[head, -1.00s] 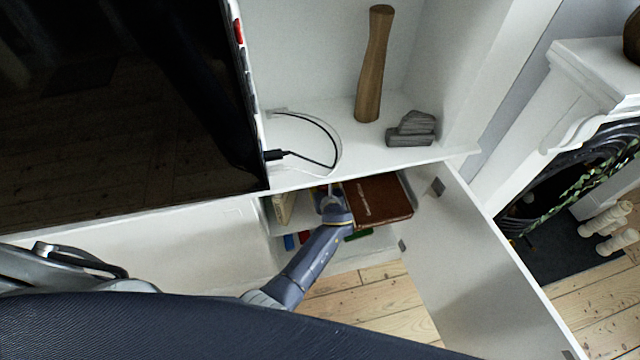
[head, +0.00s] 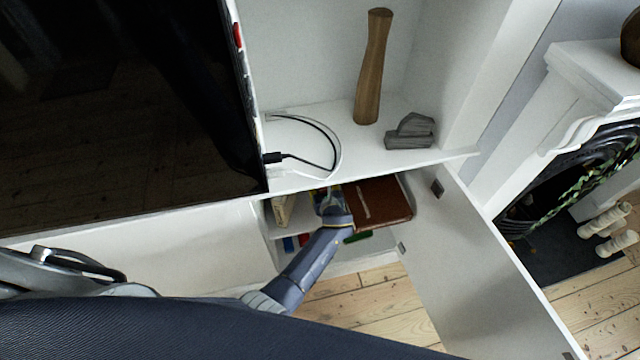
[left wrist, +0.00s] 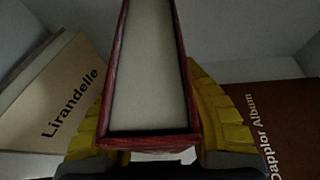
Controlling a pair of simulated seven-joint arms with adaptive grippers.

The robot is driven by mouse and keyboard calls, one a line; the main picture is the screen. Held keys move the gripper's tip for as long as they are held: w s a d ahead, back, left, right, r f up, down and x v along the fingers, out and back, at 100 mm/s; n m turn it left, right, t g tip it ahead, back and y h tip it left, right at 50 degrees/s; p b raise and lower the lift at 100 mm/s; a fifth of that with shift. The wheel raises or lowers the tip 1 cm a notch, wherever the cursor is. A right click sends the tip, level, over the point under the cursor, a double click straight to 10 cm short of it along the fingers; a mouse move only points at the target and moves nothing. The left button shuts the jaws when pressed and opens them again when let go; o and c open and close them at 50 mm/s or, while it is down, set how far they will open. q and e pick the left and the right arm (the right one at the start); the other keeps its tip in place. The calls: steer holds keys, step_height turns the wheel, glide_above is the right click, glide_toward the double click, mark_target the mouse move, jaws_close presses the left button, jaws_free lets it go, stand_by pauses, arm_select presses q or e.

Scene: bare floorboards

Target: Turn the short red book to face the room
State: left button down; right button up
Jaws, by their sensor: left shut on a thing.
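The short red book (left wrist: 112,70) stands in the middle of the left wrist view, its pale page block (left wrist: 152,70) framed by red covers and facing the camera. My left gripper (left wrist: 155,105) is shut on it, with a yellow finger pad against each side. In the head view my left gripper (head: 330,200) reaches into the open cabinet (head: 272,225) under the shelf top, and the red book is mostly hidden there. My right gripper is in neither view.
A brown album (left wrist: 270,125) lies right of the red book, and a cream "Lirandelle" book (left wrist: 65,100) is at its left. The cabinet door (head: 480,265) hangs open at the right. Above are a wooden vase (head: 373,70), a grey ornament (head: 410,132) and a dark screen (head: 110,100).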

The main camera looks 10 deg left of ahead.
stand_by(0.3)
arm_select(q)
steer(key=c, duration=1.1)
jaws_free()
steer(key=shift+f, duration=0.1)
steer(key=shift+o, duration=0.2)
steer(key=shift+f, duration=0.1)
